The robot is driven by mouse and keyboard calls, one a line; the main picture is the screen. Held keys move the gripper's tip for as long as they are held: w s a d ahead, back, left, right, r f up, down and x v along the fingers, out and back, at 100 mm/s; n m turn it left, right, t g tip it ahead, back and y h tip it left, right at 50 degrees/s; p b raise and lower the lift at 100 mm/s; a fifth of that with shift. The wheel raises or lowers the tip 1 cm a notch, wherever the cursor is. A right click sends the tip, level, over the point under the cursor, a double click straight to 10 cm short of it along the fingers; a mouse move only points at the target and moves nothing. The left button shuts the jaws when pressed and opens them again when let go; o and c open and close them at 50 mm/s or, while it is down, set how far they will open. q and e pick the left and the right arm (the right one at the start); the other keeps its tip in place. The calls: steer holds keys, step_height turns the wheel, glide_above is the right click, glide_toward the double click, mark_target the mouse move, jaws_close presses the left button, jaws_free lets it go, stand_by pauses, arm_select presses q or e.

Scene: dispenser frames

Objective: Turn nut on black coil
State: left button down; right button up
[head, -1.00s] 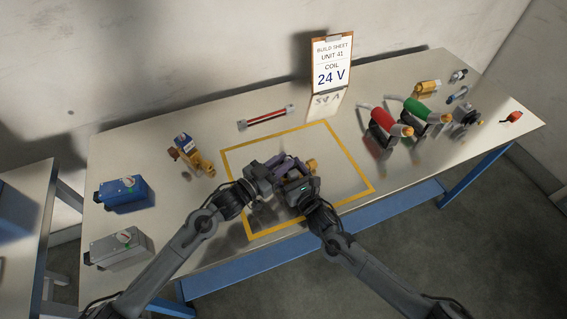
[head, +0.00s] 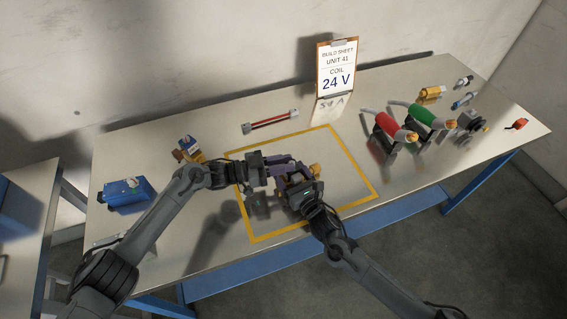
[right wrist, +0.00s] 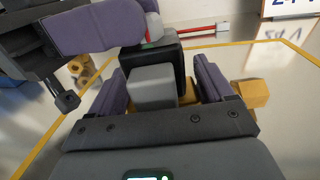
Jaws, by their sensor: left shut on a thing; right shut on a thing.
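The black coil (right wrist: 158,62) with its grey connector block (right wrist: 152,86) stands upright on a brass valve body (right wrist: 255,95) inside the yellow square. My right gripper (head: 299,184) is shut on this valve, its purple fingers on either side of it. My left gripper (head: 282,166) reaches in from the left, its purple fingers at the top of the coil, and it also shows in the right wrist view (right wrist: 148,28). It is shut on a small part there, apparently the nut, mostly hidden by the fingers. A small green and red patch shows at the fingertips.
A build sheet (head: 337,67) reading COIL 24 V stands behind. A red rod-like tool (head: 271,121) lies behind the square. Another brass valve (head: 187,149) and a blue box (head: 127,192) are at left. Red (head: 381,148) and green (head: 416,113) tools stand at right.

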arm_select(q)
steer(key=c, duration=1)
jaws_free()
steer(key=shift+o, duration=0.2)
steer(key=v, duration=1.2)
